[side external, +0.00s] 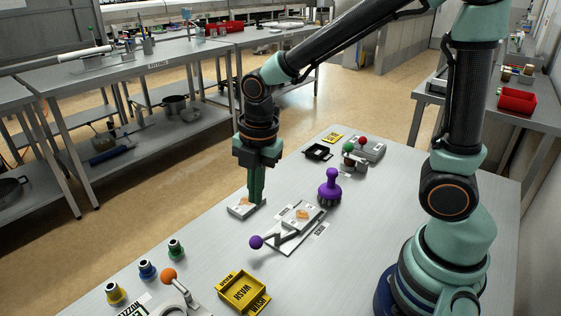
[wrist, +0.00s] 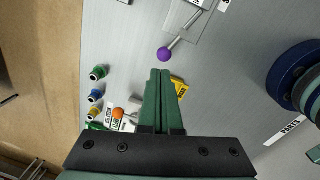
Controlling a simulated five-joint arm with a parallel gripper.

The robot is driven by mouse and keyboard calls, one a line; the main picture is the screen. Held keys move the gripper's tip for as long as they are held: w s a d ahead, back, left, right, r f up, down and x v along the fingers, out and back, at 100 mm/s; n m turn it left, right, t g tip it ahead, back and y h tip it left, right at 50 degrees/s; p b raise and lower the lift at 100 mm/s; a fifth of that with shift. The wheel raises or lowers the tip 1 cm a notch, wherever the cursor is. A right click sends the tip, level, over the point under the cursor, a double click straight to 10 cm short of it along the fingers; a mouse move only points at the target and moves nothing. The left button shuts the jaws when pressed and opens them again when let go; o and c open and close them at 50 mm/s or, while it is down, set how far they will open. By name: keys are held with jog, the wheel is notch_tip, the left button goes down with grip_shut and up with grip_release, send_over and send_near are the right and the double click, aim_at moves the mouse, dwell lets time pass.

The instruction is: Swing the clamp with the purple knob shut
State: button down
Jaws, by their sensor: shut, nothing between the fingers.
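The clamp's purple knob (side external: 256,242) sits at the end of a thin metal lever (side external: 285,236), which runs to a grey plate (side external: 276,246) on the table. The lever sticks out toward the lower left from the plate. In the wrist view the purple knob (wrist: 164,54) lies just beyond my fingertips, with its lever toward the upper right. My gripper (side external: 256,203) points down, shut and empty, with its tips close to a small grey block (side external: 241,209) with an orange mark. The gripper also shows in the wrist view (wrist: 160,72). It is apart from the knob.
A purple brush-like tool (side external: 329,188) stands behind the clamp. A yellow WASH tray (side external: 243,291), an orange-knobbed lever (side external: 169,275) and several coloured nozzles (side external: 148,270) are at the front. Red and green knobs (side external: 355,144) are at the back. Bare table lies left of the purple knob.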

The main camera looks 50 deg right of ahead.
aim_at(274, 236)
jog(key=w+f+m+g, duration=0.35)
jog(key=w+m, duration=0.65)
jog(key=m, duration=1.3)
jog(key=shift+h, duration=0.3)
jog(key=x, duration=0.9)
jog(key=shift+s+r, duration=0.1)
jog(key=shift+s, duration=0.1)
jog(key=shift+s+a, duration=0.15)
jog(key=shift+s, duration=1)
jog(key=shift+s+a, duration=0.15)
jog(key=shift+s, duration=0.7)
